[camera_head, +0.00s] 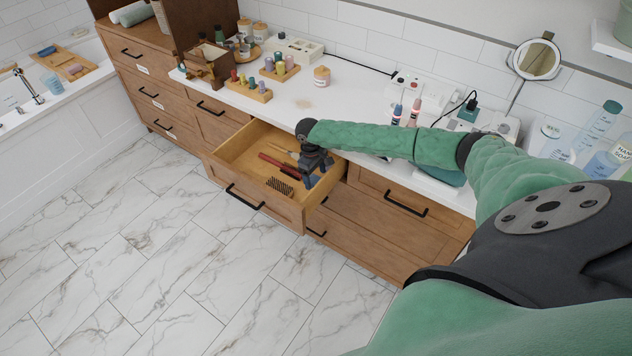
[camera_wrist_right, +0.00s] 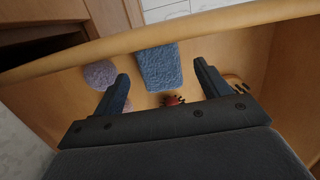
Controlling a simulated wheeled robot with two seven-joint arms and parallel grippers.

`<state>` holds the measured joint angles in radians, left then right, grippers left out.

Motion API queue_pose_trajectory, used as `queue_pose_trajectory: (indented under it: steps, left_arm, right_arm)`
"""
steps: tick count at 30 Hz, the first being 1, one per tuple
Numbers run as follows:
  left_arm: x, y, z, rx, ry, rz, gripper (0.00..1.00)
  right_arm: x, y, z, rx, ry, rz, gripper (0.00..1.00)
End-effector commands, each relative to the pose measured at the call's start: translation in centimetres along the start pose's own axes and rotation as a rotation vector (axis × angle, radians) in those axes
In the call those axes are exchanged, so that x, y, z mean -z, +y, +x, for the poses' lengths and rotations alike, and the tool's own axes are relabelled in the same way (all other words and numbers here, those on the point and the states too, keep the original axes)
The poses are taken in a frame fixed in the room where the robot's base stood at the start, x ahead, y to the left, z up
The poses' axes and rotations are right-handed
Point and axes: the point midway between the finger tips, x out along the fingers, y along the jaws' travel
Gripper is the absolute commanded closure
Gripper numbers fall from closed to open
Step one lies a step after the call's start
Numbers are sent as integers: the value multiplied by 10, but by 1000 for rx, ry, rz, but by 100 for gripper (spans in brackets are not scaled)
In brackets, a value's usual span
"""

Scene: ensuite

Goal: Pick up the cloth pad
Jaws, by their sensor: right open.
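My right gripper (camera_head: 311,180) reaches down into the right part of the open drawer (camera_head: 232,190). In the right wrist view its two fingers (camera_wrist_right: 161,72) are spread open and nothing is gripped. A blue, fuzzy, rectangular cloth (camera_wrist_right: 159,68) lies in the drawer and appears between and beyond the fingertips. A round purple fuzzy pad (camera_wrist_right: 100,74) lies left of it, and a bit more purple shows behind the left finger. I cannot tell which one is the cloth pad. In the head view the gripper hides both. My left gripper is not in view.
The drawer also holds a dark-bristled brush (camera_head: 279,187) and red-handled items (camera_head: 276,163). Its front wall (camera_head: 256,197) and sides surround the gripper closely. The marble floor is clear.

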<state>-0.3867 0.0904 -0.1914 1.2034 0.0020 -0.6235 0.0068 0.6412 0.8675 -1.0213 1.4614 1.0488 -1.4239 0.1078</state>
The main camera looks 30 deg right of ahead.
Motion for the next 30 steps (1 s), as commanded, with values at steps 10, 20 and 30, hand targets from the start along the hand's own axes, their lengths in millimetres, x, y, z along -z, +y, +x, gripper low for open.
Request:
queue_pose_trajectory:
  steps: [10, 20, 30]
  left_arm:
    - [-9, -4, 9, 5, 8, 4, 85]
    - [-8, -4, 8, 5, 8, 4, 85]
    - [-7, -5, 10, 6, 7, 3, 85]
  right_arm:
    - [0, 0, 17, -1, 0, 0, 25]
    - [0, 0, 17, -1, 0, 0, 70]
    - [0, 0, 14, -1, 1, 0, 73]
